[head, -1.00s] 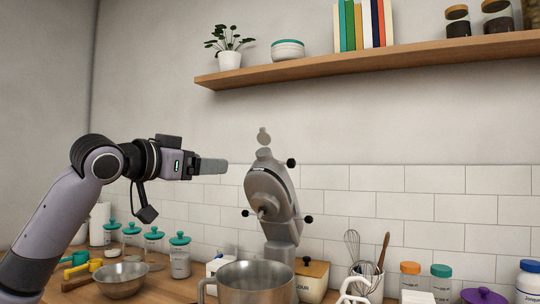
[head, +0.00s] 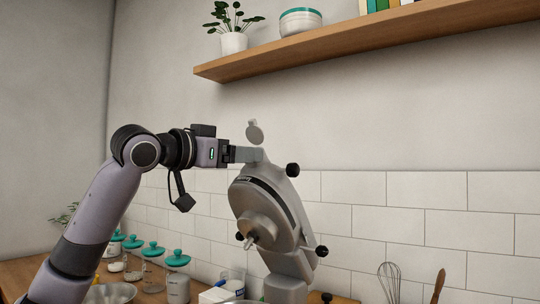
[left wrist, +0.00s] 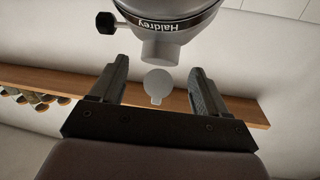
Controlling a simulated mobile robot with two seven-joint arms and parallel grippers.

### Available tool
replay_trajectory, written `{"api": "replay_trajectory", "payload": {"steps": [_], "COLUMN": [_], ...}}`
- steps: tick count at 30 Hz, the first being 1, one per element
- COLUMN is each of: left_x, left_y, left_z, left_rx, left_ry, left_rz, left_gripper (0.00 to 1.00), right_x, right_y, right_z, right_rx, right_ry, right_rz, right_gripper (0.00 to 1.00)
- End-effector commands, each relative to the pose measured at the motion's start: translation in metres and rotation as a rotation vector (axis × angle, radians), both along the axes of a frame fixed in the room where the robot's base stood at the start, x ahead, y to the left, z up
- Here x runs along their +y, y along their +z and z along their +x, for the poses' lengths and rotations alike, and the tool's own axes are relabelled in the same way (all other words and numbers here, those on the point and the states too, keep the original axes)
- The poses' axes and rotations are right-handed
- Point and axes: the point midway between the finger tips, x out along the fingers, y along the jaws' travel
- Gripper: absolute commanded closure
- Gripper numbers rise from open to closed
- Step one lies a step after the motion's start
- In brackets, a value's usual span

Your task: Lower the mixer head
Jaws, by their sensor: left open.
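The grey stand mixer (head: 262,208) stands at the middle of the head view with its head tilted up. Its rounded top end, with a small flat disc (head: 254,132) beside it, points upward. My left gripper (head: 248,154) is at that top end in the head view; its fingertips overlap the mixer there. In the left wrist view, my left gripper (left wrist: 158,95) is open, its two fingers apart. The mixer head (left wrist: 170,22) lies beyond the fingertips, and the disc (left wrist: 158,85) shows between the fingers. Contact cannot be told. My right gripper is not in view.
A wooden shelf (head: 300,50) with a plant (head: 232,32) runs above the mixer. Jars with teal lids (head: 178,262) and a metal bowl (head: 110,293) stand on the counter at left. A whisk (head: 389,280) stands at right.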

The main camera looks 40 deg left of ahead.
Motion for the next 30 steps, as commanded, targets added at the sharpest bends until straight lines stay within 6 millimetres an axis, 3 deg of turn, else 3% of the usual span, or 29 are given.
{"api": "replay_trajectory", "payload": {"steps": [12,23,24,30], "left_x": [-0.003,-0.003,-0.003,-0.003], "left_y": [0.001,0.0,0.0,0.0], "left_z": [0.059,0.067,0.067,0.067], "left_rx": [0.003,0.001,0.001,0.001], "left_ry": [-0.002,0.0,0.0,0.0], "left_rz": [-0.002,0.001,0.001,0.001], "left_gripper": [0.24,0.24,0.28,0.93], "right_x": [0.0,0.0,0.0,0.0], "right_y": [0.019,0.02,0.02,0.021], "right_z": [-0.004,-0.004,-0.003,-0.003], "right_rx": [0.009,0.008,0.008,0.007], "right_ry": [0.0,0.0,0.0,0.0], "right_rz": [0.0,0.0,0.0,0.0], "right_gripper": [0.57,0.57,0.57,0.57]}}
